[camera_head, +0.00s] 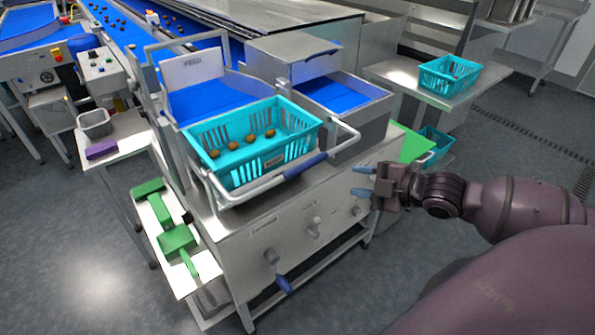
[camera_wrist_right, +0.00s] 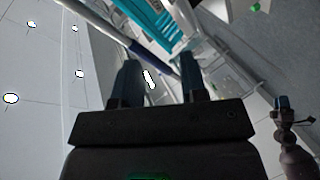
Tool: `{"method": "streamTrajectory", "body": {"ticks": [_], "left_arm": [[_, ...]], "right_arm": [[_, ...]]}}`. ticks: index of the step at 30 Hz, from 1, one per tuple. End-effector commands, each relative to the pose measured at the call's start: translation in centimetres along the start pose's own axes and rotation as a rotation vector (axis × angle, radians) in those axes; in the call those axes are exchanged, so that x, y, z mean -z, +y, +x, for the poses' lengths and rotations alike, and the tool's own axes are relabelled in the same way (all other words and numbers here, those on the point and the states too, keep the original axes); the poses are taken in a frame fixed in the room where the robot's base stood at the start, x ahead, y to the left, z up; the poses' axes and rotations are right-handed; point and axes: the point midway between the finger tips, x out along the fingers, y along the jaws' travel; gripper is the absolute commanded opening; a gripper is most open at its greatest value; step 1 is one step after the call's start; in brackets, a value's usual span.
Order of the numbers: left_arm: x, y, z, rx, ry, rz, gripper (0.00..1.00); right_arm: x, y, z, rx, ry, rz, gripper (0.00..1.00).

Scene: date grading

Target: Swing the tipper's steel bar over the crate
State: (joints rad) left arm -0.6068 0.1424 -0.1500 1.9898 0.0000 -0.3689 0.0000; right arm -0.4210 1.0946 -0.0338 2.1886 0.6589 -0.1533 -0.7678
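The turquoise crate (camera_head: 240,175) sits upright on the tipper (camera_head: 300,235), with several brown dates inside. The tipper's steel bar (camera_head: 255,188) is a bent tube with a blue grip sleeve (camera_head: 306,166). It runs low around the crate's near side, not across its top. My right gripper (camera_head: 363,181) is open and empty, to the right of the sleeve and apart from it. In the wrist view, the bar's sleeve (camera_wrist_right: 148,57) passes beyond my open fingers (camera_wrist_right: 160,88). A dark, blue-tipped part at that view's right edge appears to be my left gripper (camera_wrist_right: 282,103); its opening is unclear.
Blue-lined chutes (camera_head: 335,93) stand behind the crate. Blue-handled levers (camera_head: 283,284) stick out of the tipper's front. A side shelf (camera_head: 165,245) holds green tools. Another turquoise crate (camera_head: 448,75) stands on a bench at the back right. Floor in front is clear.

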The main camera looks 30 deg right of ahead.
Motion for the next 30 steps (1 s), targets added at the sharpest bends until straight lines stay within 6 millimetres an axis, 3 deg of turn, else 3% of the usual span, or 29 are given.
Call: {"method": "streamTrajectory", "body": {"ticks": [6,13,20,30], "left_arm": [[0.0,0.0,0.0,0.0,0.001,0.001,0.43],[0.3,0.0,0.2,-0.001,0.006,0.002,0.43],[0.5,0.0,0.4,-0.002,0.011,0.003,0.43],[0.2,0.1,0.4,-0.002,0.007,0.002,0.43]], "right_arm": [[3.0,2.0,-0.3,-0.049,0.102,-0.24,0.39],[3.4,2.5,-0.4,-0.092,0.117,-0.42,0.39],[3.5,2.6,0.3,-0.098,0.115,-0.457,0.39],[4.0,2.8,4.0,-0.099,0.115,-0.454,0.39]]}}
